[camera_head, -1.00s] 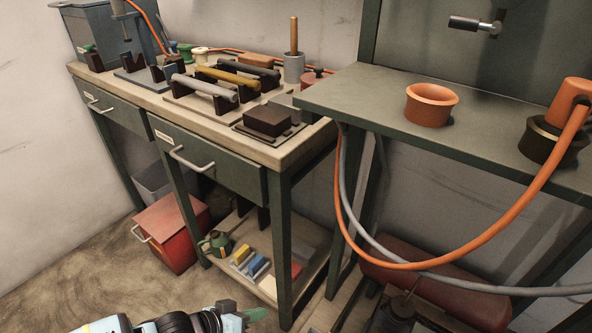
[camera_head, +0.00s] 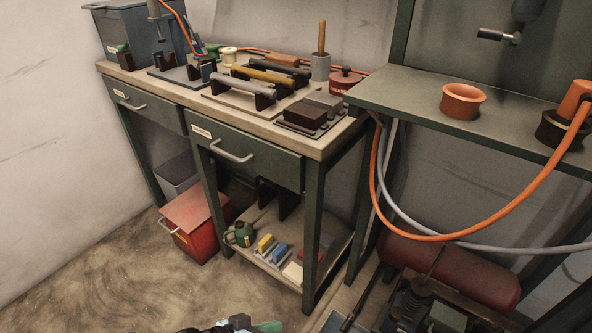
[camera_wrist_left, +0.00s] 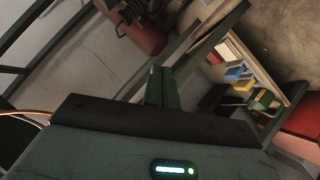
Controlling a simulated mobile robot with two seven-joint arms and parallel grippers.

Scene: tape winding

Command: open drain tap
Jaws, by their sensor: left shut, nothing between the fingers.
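No part that I can clearly make out as a drain tap shows. A red cylindrical tank (camera_head: 455,268) lies low under the right-hand bench, and it also shows in the left wrist view (camera_wrist_left: 143,38). A short dark handle with a metal end (camera_head: 497,36) sticks out above that bench; I cannot tell what it works. My left gripper (camera_head: 266,326) is at the bottom edge of the head view, mostly cut off, in front of the wooden bench and left of the tank. In the left wrist view its fingers (camera_wrist_left: 158,84) are together and empty. My right gripper is out of view.
A wooden workbench (camera_head: 345,133) with drawers stands at left, a lower shelf under it. A red box (camera_head: 195,228) is on the floor. Orange and grey hoses (camera_head: 480,222) hang below the right-hand bench (camera_head: 415,110). The floor at lower left is clear.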

